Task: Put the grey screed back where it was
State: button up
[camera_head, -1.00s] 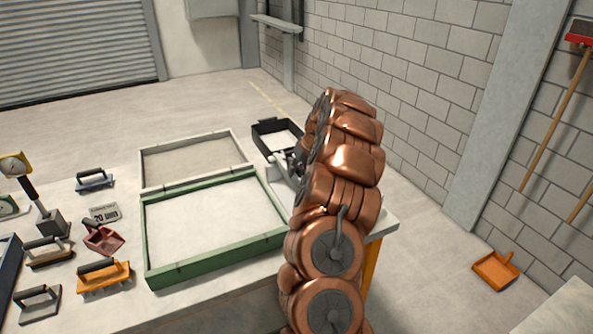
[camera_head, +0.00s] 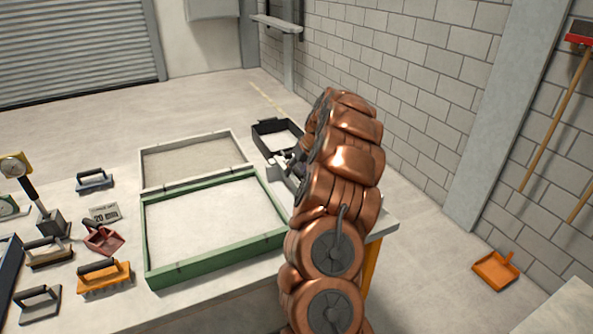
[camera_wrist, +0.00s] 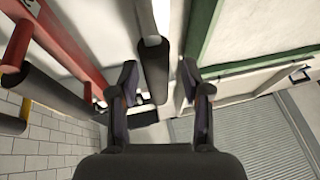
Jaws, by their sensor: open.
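A grey screed with a light bar and a dark grey handle (camera_wrist: 155,72) shows in the middle of the wrist view, alongside the green frame. My gripper (camera_wrist: 158,78) is open, with one finger on each side of the handle and a visible gap on both sides. I cannot tell the height between the fingers and the handle. In the head view my gripper (camera_head: 289,158) is beyond my copper-coloured arm, at the right of the frames. My arm hides most of that area and the screed's full length there.
A red bar with a dark handle (camera_wrist: 60,88) lies left of the grey screed. The green frame (camera_head: 218,257), a pale frame (camera_head: 193,186) and a black tray (camera_head: 262,145) are nearby. Several hand tools, including an orange one (camera_head: 105,275), lie on the table's left.

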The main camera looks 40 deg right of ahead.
jog(key=shift+r+p, duration=0.35)
jog(key=shift+r, duration=0.3)
jog(key=shift+s+r+b, duration=0.25)
jog(key=shift+b, duration=0.3)
jog(key=a+b+v, duration=0.1)
jog(key=b+v, duration=0.2)
jog(key=v, duration=0.8)
jog(key=w+a+r+n+g+y, duration=0.1)
jog(key=a+r+n, duration=0.15)
jog(key=a, duration=1.35)
jog(key=s+a+n+g, duration=0.1)
jog(key=s+a, duration=0.2)
jog(key=a, duration=0.5)
jog(key=s+a+n+g, duration=0.1)
jog(key=s+a, duration=0.2)
jog(key=a, duration=0.4)
jog(key=s+a+f+g, duration=0.2)
jog(key=s+a, duration=0.8)
jog(key=s, duration=0.1)
jog(key=s+a+f+g, duration=0.1)
jog(key=s+f, duration=0.2)
jog(key=s, duration=0.5)
jog(key=s+a+f+h, duration=0.1)
jog(key=s+f, duration=0.2)
jog(key=s, duration=0.6)
jog(key=shift+g+h, duration=0.3)
jog(key=shift+g, duration=0.1)
